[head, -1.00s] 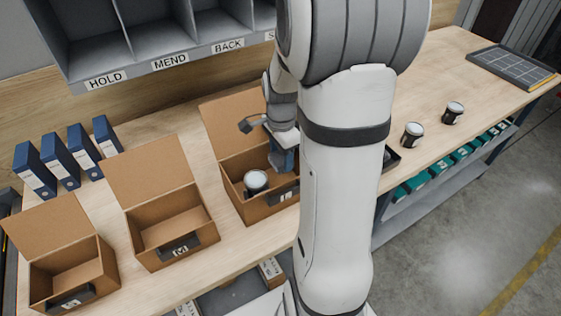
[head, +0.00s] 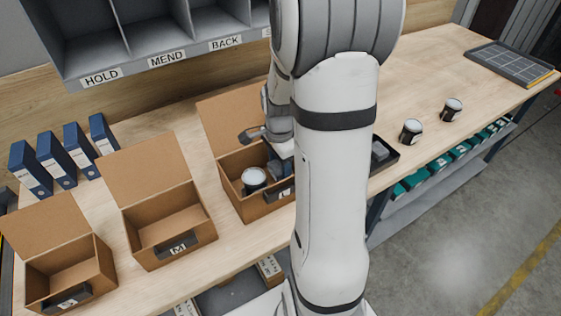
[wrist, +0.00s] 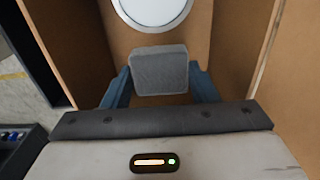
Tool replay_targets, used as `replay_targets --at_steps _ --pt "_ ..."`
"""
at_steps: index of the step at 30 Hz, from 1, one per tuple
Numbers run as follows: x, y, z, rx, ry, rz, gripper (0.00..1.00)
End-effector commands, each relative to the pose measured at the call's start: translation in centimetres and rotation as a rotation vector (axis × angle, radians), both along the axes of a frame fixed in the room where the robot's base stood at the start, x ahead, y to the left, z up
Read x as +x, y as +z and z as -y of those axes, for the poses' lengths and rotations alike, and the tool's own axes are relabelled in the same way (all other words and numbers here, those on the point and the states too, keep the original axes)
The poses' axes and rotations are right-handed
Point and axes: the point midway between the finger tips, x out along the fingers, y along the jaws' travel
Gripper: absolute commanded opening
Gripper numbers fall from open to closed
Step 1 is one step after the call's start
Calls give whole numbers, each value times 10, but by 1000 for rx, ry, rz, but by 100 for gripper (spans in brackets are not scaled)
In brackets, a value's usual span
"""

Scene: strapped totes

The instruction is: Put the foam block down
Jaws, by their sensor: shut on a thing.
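The grey foam block (wrist: 159,70) is held between the blue fingers of my gripper (wrist: 160,88) in the wrist view. In the head view my gripper (head: 280,168) is down inside the right-hand open cardboard box (head: 258,212), and my arm hides part of that box. The block is not clearly visible there. A jar with a pale lid (head: 254,177) stands in the same box, beside my gripper. In the wrist view the jar's round lid (wrist: 152,8) lies just beyond the block. Whether the block touches the box floor cannot be told.
Two other open boxes, the middle one (head: 172,248) and the left one (head: 70,285), look empty. Blue binders (head: 55,160) stand behind. A black tray (head: 384,153) and two jars (head: 411,132) (head: 452,109) are to the right. Labelled shelving (head: 150,64) is above.

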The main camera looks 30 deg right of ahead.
Motion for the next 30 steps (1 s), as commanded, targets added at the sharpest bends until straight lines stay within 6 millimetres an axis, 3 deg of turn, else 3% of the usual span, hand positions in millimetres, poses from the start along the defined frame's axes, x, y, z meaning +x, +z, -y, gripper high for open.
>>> replay_targets --at_steps 8,17,23,30 --pt "0 1 0 0 1 0 74" --pt "0 4 -1 0 1 0 75" --pt "2 25 0 -2 2 6 75" --pt "1 81 0 -3 2 7 75"
